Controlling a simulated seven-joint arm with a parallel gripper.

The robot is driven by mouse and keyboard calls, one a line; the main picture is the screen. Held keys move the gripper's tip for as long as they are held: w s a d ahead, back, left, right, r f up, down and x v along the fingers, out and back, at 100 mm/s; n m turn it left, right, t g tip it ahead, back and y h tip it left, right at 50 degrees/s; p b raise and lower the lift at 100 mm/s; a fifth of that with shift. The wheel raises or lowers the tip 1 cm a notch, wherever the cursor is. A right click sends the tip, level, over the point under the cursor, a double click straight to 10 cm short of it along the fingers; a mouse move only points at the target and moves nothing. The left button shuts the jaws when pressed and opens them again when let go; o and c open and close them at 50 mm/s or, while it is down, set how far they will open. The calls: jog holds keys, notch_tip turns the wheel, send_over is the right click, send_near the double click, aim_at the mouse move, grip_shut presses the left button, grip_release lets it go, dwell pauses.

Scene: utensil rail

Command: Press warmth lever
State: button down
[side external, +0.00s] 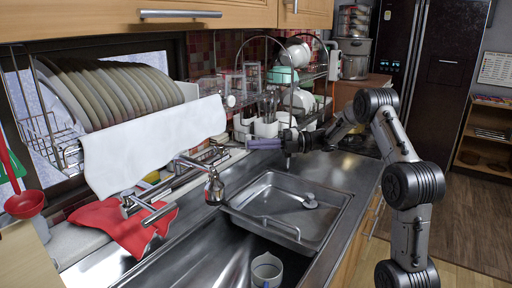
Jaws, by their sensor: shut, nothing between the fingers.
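A chrome wall faucet (175,187) reaches out over the sink from the left, its spout head (214,188) hanging above the basin. Short chrome bars stick out at its near end, one of them a lever-like bar (160,214). I cannot tell which part is the warmth lever. My gripper (254,143) is shut and empty, pointing left above the far end of the counter. It is to the right of and beyond the faucet, apart from it. Its fingers look purplish and small.
A steel tray (286,231) sits over the sink (190,268), with a white mug (267,270) at the front. A white cloth (150,145) hangs below the plates. A red cloth (122,226) lies under the faucet. A dish rack (312,76) stands behind my gripper.

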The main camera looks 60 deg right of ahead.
jog(key=shift+w+d, duration=0.15)
jog(key=shift+d, duration=0.35)
jog(key=s+a, duration=0.3)
jog(key=a, duration=0.1)
jog(key=s+d, duration=0.4)
jog(key=d, duration=0.5)
jog(key=shift+s, duration=0.4)
